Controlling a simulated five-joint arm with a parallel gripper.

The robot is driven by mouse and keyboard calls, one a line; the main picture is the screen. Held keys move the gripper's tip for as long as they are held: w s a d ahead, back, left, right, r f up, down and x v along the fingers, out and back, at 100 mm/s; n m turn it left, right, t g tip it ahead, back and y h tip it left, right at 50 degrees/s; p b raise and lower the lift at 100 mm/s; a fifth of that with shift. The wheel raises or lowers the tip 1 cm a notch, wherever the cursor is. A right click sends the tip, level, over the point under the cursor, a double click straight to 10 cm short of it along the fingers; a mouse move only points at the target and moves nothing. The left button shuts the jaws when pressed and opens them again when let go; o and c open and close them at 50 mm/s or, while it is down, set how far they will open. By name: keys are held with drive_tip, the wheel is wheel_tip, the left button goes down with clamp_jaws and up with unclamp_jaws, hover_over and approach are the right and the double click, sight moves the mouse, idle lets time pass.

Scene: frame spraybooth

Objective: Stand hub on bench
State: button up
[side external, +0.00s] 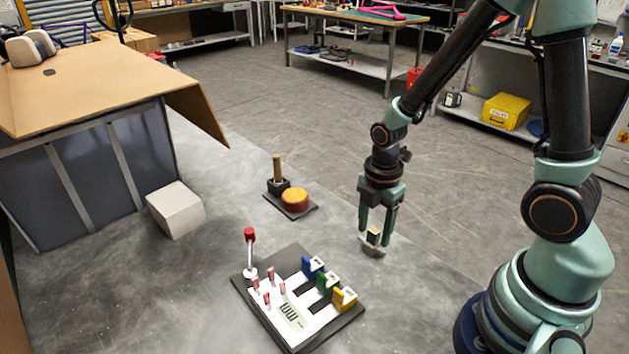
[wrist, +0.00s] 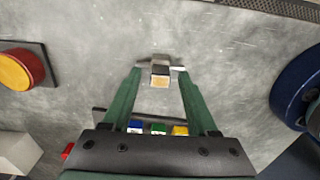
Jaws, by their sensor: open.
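A small grey piece with a dark, tan-faced block on it, likely the hub (side external: 374,250), is on the grey bench surface (side external: 425,290). It also shows in the wrist view (wrist: 160,80), with grey parts sticking out to both sides. My gripper (side external: 375,231) points down over it with its fingers open, one on either side of the block. In the wrist view my gripper (wrist: 160,73) has visible gaps between its fingers and the block. Whether the fingertips touch the grey base is unclear.
A dark board (side external: 340,320) with a white plate, blue, green and yellow blocks, and a red-topped lever (side external: 250,245) stands front left. A dark plate with a yellow-topped red button (side external: 295,199) and a post is behind. A pale box (side external: 175,208) sits left. Bare surface surrounds the piece.

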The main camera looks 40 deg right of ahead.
wheel_tip(320, 180, up, 10)
drive_tip(key=r, duration=0.1)
wheel_tip(320, 180, up, 9)
drive_tip(key=m+t, duration=0.5)
drive_tip(key=m, duration=1)
hover_over(374, 230)
drive_tip(key=s, duration=0.1)
drive_tip(key=m, duration=0.1)
drive_tip(key=a+r+m, duration=0.1)
drive_tip(key=m, duration=0.1)
drive_tip(key=shift+s+t, duration=0.3)
